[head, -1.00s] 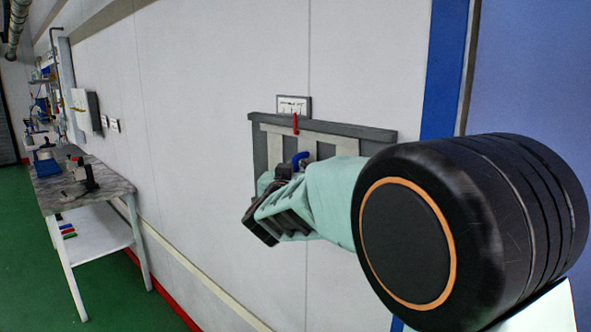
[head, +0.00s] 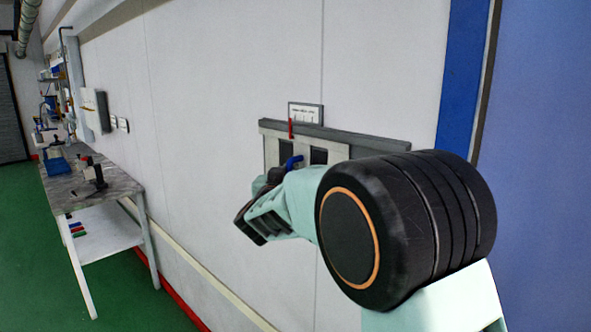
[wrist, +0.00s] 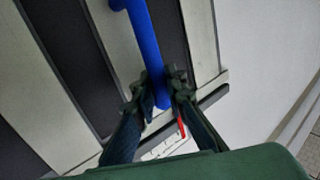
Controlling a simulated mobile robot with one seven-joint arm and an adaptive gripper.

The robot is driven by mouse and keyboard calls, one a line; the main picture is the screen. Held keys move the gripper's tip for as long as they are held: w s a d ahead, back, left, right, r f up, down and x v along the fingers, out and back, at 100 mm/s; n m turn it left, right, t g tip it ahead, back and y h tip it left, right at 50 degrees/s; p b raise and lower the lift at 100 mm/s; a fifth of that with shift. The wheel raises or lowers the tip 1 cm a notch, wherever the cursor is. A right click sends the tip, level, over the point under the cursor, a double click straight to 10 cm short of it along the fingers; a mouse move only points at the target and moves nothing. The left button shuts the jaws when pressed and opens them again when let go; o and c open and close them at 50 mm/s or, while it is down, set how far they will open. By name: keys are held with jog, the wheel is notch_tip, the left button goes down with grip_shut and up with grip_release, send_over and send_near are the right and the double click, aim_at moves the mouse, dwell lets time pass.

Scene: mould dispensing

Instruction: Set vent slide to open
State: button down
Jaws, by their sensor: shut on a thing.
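The vent slide (head: 272,128) is a pale slatted plate on a grey wall frame (head: 370,135), with dark gaps showing between its slats. A red pointer (head: 290,128) stands up from its top, at the left end of a small label plate (head: 306,113). In the wrist view, the slide's blue handle (wrist: 142,40) runs down between the fingers of my gripper (wrist: 157,92), which is shut on it. In the head view, the handle (head: 293,161) shows just above my gripper (head: 274,180). My arm hides the lower and right parts of the vent.
A workbench (head: 115,188) with a lower shelf stands along the wall at left. A blue post (head: 463,80) and blue panel (head: 550,160) are at right. Green floor (head: 25,260) is clear at left. The wall is bare around the vent.

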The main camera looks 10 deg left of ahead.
jog(key=shift+a+r, duration=0.15)
jog(key=shift+r, duration=0.05)
jog(key=c, duration=2)
grip_release()
jog(key=shift+w+a+f, duration=0.1)
jog(key=shift+w+f, duration=0.05)
jog(key=shift+o, duration=0.2)
jog(key=s, duration=1.2)
jog(key=shift+a, duration=0.35)
